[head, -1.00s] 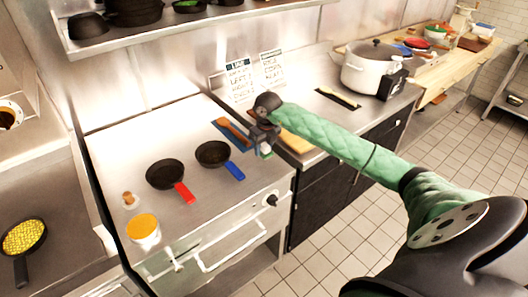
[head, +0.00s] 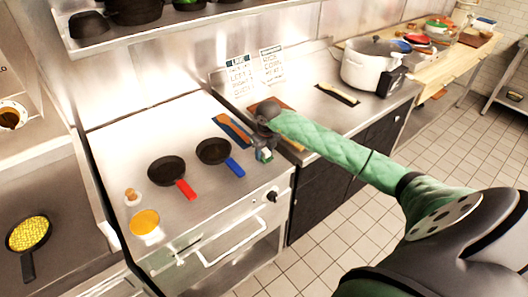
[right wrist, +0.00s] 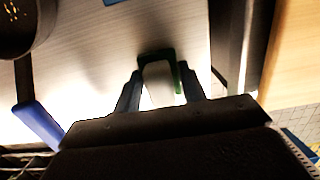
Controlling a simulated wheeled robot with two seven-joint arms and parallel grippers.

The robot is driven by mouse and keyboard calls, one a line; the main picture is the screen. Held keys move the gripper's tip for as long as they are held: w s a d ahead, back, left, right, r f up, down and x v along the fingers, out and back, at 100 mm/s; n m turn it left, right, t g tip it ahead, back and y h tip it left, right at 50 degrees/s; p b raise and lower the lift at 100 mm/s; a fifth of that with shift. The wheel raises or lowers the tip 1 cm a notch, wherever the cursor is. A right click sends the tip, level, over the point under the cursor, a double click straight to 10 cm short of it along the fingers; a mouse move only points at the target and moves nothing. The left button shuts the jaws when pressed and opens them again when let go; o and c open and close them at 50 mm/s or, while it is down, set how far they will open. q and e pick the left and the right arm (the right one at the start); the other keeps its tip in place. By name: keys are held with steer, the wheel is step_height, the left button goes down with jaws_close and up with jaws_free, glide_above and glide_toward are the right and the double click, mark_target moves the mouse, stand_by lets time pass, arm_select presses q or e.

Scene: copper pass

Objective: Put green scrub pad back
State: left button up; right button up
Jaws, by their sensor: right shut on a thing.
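My right gripper (head: 264,152) comes in from the right in the head view, over the front right part of the steel cooking surface. It is shut on a small green and pale thing, seemingly the green scrub pad (head: 262,157). In the right wrist view the pad (right wrist: 178,80) sits between the two fingertips (right wrist: 160,88), with a dark green edge and a bright pale middle. Whether it touches the surface below cannot be told. My left gripper is not in view.
A black pan with a blue handle (head: 212,151) is left of the gripper, and one with a red handle (head: 166,171) is farther left. A blue strip with a brown utensil (head: 233,130) lies behind. A white pot (head: 368,68) stands on the right counter.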

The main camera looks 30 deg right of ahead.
mark_target(265, 149)
steer(key=o, duration=0.9)
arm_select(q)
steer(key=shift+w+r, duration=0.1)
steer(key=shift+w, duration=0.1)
arm_select(e)
steer(key=shift+o, duration=0.2)
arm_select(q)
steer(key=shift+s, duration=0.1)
arm_select(e)
steer(key=shift+r, duration=0.1)
